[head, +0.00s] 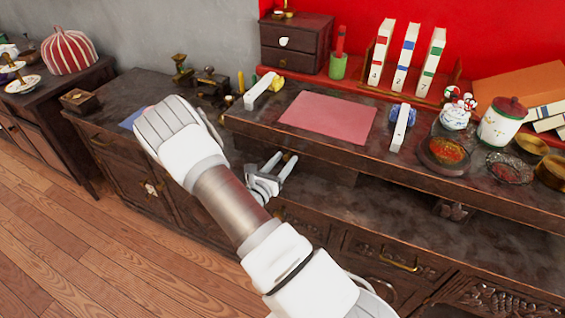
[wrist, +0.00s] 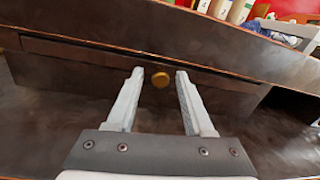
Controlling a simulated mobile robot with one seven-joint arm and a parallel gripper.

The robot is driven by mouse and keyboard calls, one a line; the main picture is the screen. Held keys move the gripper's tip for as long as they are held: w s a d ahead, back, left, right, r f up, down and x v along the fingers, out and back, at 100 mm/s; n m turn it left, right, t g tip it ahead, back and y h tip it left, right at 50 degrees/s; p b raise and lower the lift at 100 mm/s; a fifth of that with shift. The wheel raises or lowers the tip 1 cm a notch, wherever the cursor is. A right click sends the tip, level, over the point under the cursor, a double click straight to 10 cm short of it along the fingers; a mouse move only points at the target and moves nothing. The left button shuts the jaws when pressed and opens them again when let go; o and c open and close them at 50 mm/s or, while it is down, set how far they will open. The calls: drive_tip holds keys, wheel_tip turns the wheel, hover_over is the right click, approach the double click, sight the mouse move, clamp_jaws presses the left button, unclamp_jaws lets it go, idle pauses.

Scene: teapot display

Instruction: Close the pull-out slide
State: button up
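The pull-out slide (wrist: 215,78) shows in the wrist view as a long dark wooden front under the raised shelf, with a thin strip along its top. A small round brass knob (wrist: 161,79) is on it. My gripper (wrist: 160,72) is open, and the knob appears between its two fingers, with space on both sides. I cannot tell whether the fingertips touch the front. In the head view my gripper (head: 284,159) is just below the front edge of the raised shelf, and the slide (head: 325,169) is mostly in shadow. How far it stands out is unclear.
The dark cabinet top (head: 340,222) below is clear near my gripper. Small brass pieces (head: 208,82) stand behind my arm.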

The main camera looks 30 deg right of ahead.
drive_tip(key=shift+a, duration=0.2)
drive_tip(key=p+v, duration=0.1)
drive_tip(key=v, duration=1.6)
drive_tip(key=shift+s, duration=0.2)
drive_tip(key=s+d+r+m+g+y+p, duration=0.25)
drive_tip(key=s+r+m+g, duration=0.3)
drive_tip(key=r+m, duration=0.35)
drive_tip(key=s+d+r+m+g+y+p, duration=0.25)
drive_tip(key=s+r+m+g, duration=0.45)
drive_tip(key=r, duration=0.5)
drive_tip(key=s+a+r+m+t+y+p, duration=0.2)
drive_tip(key=a+r+m+t+y+p, duration=0.1)
drive_tip(key=r, duration=0.6)
drive_tip(key=s+a+r+m+t+y+p, duration=0.2)
drive_tip(key=a+r+m+t+y+p, duration=0.1)
drive_tip(key=r+m+y, duration=0.4)
wheel_tip(320, 180, up, 2)
drive_tip(key=shift+s+a+r+m+t, duration=0.3)
drive_tip(key=shift+s+a+t, duration=0.15)
drive_tip(key=shift+t, duration=0.7)
